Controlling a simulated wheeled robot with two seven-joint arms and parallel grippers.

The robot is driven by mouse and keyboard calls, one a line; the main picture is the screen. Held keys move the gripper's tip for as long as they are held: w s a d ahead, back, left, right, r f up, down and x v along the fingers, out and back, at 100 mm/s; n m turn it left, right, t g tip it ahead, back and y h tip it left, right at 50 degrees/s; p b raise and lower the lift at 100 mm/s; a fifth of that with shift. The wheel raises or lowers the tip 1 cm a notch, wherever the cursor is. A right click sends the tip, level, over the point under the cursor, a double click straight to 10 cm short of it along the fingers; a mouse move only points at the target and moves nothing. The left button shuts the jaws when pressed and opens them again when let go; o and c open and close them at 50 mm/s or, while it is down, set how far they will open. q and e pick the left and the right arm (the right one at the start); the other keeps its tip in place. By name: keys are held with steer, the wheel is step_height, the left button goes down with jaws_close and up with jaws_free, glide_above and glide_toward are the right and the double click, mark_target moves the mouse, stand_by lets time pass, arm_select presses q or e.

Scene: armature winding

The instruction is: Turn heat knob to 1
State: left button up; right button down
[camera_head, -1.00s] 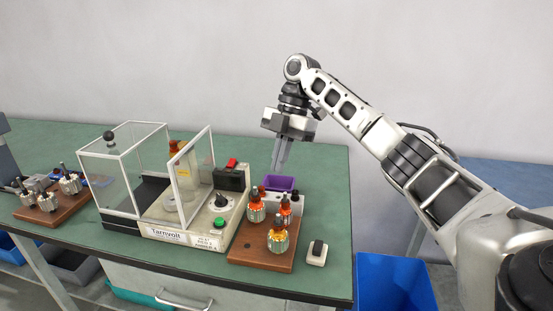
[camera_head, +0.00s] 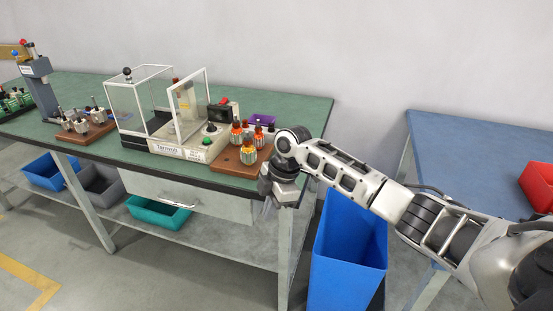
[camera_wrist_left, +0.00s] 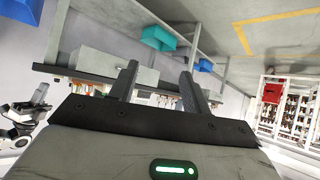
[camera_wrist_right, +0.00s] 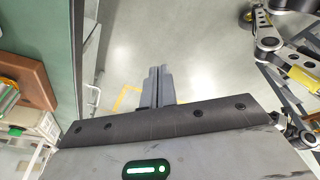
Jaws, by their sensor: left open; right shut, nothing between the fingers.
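The Tarnvolt machine (camera_head: 165,149) stands on the green bench with its clear guard box on its left. Its black heat knob (camera_head: 209,128) is on the front right panel, above a green button (camera_head: 207,141); the pointer setting is too small to read. My right gripper (camera_head: 266,207) is in front of the bench's right end, pointing down, away from the knob. In the right wrist view its fingers (camera_wrist_right: 158,85) are together and empty. My left gripper (camera_wrist_left: 160,84) is open and empty in the left wrist view; it is not in the head view.
A wooden board (camera_head: 226,167) with several orange-wound armatures sits right of the machine, near my right wrist. A purple tray (camera_head: 263,119) is behind it. A blue bin (camera_head: 345,255) stands right of the bench. A blue table (camera_head: 480,140) is further right.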

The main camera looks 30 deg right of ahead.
steer(key=s+a+f+m+t+y, duration=0.1)
steer(key=s+a+f+m+t, duration=0.4)
steer(key=s+a+f, duration=0.7)
steer(key=s+r+m+t+h, duration=0.1)
steer(key=s+m+t, duration=0.3)
steer(key=s+m, duration=0.4)
steer(key=shift+s+a+r+m, duration=0.4)
steer(key=shift+s+r, duration=0.05)
steer(key=shift+s, duration=0.3)
steer(key=shift+w+a, duration=0.1)
